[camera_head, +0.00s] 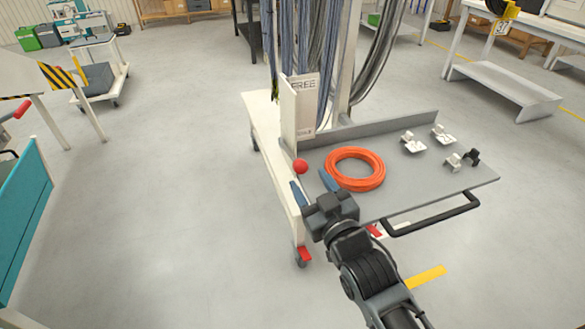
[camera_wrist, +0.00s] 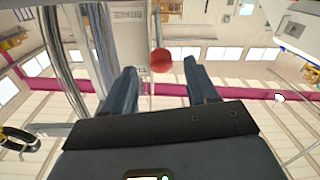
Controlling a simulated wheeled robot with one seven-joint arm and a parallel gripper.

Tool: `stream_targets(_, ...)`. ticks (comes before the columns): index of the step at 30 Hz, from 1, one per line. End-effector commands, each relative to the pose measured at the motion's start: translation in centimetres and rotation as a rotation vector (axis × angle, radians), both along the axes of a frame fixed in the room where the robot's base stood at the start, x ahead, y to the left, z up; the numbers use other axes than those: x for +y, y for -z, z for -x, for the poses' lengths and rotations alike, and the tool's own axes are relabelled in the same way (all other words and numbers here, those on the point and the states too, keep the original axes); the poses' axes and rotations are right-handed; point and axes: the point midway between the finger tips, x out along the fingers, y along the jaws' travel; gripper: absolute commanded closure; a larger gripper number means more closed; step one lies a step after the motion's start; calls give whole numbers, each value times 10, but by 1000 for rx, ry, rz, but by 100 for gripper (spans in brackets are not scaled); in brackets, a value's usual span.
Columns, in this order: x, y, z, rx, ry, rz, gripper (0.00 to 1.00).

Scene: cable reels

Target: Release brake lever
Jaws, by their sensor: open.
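A red ball knob (camera_head: 300,166), which looks like the end of the brake lever, sits at the left edge of the cart top, just below a white upright plate (camera_head: 306,115) marked "FREE". The lever's shaft cannot be made out. My gripper (camera_head: 310,180) is open, its two blue fingers spread just short of the knob. In the wrist view the red knob (camera_wrist: 161,60) shows between and slightly beyond the fingertips. I see no contact. The plate (camera_wrist: 128,17) also shows behind it there.
An orange cable coil (camera_head: 355,169) lies on the grey cart top (camera_head: 430,185), right of my gripper. Several small white clips (camera_head: 413,143) and a black one (camera_head: 471,157) lie farther right. Hanging cables (camera_head: 310,45) rise behind. A black handle (camera_head: 430,217) runs along the front.

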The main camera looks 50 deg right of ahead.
Motion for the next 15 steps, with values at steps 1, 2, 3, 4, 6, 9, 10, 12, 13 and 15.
stream_targets(1, -3, -1, -3, -1, 2, 2, 42)
stream_targets(2, -4, -1, -5, 0, 2, 1, 42)
stream_targets(3, -6, -1, -8, 0, 2, 1, 42)
stream_targets(4, -7, -1, -11, 0, 2, 2, 42)
stream_targets(6, -12, -1, -19, 0, 1, 2, 42)
stream_targets(9, -20, -2, -32, -1, 1, 2, 42)
stream_targets(10, -22, -2, -36, -1, 1, 2, 42)
stream_targets(12, -28, -2, -44, -1, 2, 3, 42)
stream_targets(13, -30, -1, -48, 0, 1, 2, 42)
stream_targets(15, -33, -1, -55, 0, 1, 1, 42)
